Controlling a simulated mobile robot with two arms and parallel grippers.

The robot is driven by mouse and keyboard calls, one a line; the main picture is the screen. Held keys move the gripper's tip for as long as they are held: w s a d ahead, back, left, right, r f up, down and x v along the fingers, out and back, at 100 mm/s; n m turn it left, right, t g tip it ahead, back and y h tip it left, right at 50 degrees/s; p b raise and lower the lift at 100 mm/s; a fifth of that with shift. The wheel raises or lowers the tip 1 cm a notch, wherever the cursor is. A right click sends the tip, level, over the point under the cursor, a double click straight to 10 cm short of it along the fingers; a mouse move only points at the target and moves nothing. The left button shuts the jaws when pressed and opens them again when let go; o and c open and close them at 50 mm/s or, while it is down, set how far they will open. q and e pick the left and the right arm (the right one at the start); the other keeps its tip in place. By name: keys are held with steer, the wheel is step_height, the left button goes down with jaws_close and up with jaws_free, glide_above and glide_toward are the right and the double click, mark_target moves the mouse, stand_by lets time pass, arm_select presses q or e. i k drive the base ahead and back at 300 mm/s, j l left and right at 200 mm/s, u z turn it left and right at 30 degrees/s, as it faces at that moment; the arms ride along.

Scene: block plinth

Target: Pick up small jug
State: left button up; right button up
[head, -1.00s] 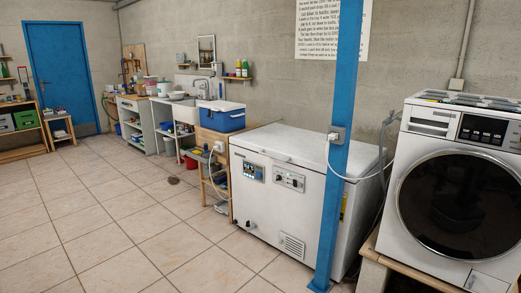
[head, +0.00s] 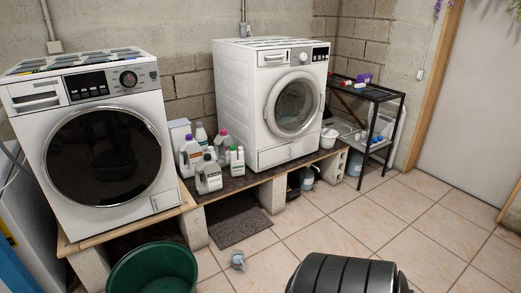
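A small grey-blue jug-like vessel (head: 237,260) is on the tiled floor in the head view, in front of the block plinth and right of a green tub. It is small in the picture, so its handle and spout are not clear. Several larger plastic jugs and bottles (head: 208,175) stand on the plinth between the two front-loading machines. Neither of my grippers is in view.
The plinth (head: 232,184) bears a large washer (head: 100,150) and a smaller one (head: 275,105). The green tub (head: 153,270) stands on the floor.

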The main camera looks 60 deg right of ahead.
mark_target(237, 255)
steer(key=z, duration=1.8)
